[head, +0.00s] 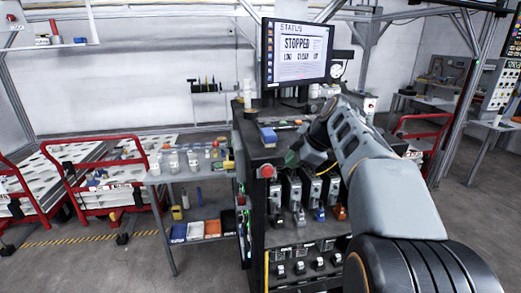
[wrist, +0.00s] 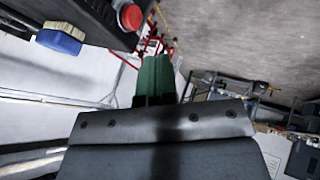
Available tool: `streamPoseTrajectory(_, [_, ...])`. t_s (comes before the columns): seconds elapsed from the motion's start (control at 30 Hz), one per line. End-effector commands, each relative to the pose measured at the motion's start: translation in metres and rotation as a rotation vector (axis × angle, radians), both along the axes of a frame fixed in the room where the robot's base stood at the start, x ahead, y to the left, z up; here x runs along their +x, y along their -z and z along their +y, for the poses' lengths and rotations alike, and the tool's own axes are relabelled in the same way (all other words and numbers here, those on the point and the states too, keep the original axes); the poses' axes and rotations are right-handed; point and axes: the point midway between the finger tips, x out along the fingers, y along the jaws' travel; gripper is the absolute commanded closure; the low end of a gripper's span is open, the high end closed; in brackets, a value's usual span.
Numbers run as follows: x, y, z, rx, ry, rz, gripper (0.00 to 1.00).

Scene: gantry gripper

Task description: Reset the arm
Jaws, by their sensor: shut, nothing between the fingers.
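My arm comes in from the lower right of the head view and reaches left across the front of the dark workstation. My gripper (head: 292,159), with green fingers, is at its end, just above the row of grey tool units (head: 296,190) and right of the red button (head: 267,171). In the wrist view the green fingers of my gripper (wrist: 155,65) are together with nothing between them. The red button also shows there (wrist: 130,15), up and to the left of the fingers, apart from them.
A blue brush (head: 268,136) lies on the workstation top, and it also shows in the wrist view (wrist: 58,38). A monitor (head: 297,52) reading STOPPED stands behind. A side table (head: 163,178) with bottles is at left. Red-railed carts (head: 100,150) stand farther left. Floor is clear at front left.

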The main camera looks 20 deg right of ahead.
Motion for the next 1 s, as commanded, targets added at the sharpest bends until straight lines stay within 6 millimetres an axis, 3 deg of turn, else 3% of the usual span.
streamPoseTrajectory(0.17, [0.000,0.000,0.000,0.023,0.036,0.013,1.00])
streamPoseTrajectory(0.27, [0.002,0.001,-0.003,0.080,0.155,0.048,1.00])
streamPoseTrajectory(0.37, [0.001,0.021,-0.011,0.165,0.372,0.143,1.00])
streamPoseTrajectory(0.47, [-0.012,0.053,-0.015,0.250,0.651,0.265,1.00])
streamPoseTrajectory(0.6, [-0.044,0.092,0.003,0.326,1.003,0.392,1.00])
streamPoseTrajectory(0.8, [-0.106,0.140,0.044,0.352,1.347,0.460,1.00])
streamPoseTrajectory(1.0, [-0.159,0.165,0.080,0.282,1.331,0.445,1.00])
